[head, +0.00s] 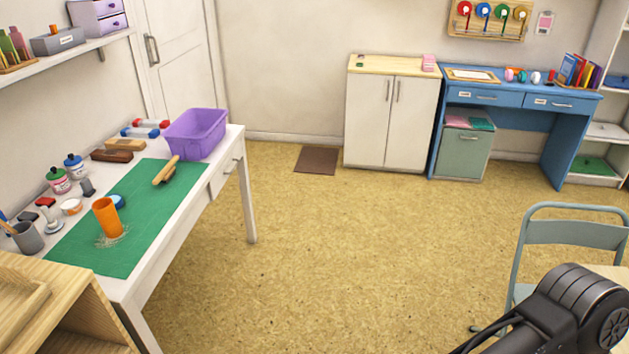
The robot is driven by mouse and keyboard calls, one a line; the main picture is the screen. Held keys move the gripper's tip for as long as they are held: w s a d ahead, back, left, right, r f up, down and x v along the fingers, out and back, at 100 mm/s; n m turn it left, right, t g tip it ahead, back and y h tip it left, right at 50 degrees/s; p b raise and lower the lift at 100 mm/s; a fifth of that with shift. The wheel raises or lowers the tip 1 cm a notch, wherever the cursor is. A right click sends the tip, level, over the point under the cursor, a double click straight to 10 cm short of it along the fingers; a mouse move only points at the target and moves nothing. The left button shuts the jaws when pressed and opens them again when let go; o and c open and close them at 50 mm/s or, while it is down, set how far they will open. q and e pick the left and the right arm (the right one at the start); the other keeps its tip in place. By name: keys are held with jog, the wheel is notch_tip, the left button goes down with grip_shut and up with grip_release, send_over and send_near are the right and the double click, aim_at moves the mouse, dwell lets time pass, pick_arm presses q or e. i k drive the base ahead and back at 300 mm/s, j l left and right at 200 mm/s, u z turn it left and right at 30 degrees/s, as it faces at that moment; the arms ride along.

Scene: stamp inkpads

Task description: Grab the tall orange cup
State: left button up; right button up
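The tall orange cup (107,218) stands on the green mat (150,205) on the white table (152,262) at the left in the head view. It looks slightly tilted, and thin pale strands (108,240) lie around its base. A small blue round item (117,201) sits just behind it. Neither gripper shows. A dark arm link of mine fills the bottom right corner, far from the cup.
A purple bin (196,134) stands at the table's far end. A wooden-handled brush (166,171) lies on the mat. A grey cup (27,238) and several jars line the wall side. A wooden shelf unit (70,310) is at the near left. The middle floor is clear; a chair (570,232) stands right.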

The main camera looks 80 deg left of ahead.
aim_at(104, 210)
jog(key=u, duration=4.1)
jog(key=i+l+u, duration=0.1)
jog(key=i+l, duration=0.15)
jog(key=i+l+u, duration=0.1)
jog(key=i+l, duration=0.2)
jog(key=l, duration=0.15)
jog(key=i+l+u, duration=0.1)
jog(key=l, duration=0.3)
jog(key=i+l+u, duration=0.1)
jog(key=i+l, duration=0.25)
jog(key=i+l+u, duration=0.1)
jog(key=l, duration=0.4)
jog(key=i+l+u, duration=0.1)
jog(key=i+l, duration=0.2)
jog(key=l, duration=0.15)
jog(key=i+l+u, duration=0.1)
jog(key=l, duration=0.35)
jog(key=i+l+u, duration=0.1)
jog(key=i+l, duration=0.15)
jog(key=l, duration=0.2)
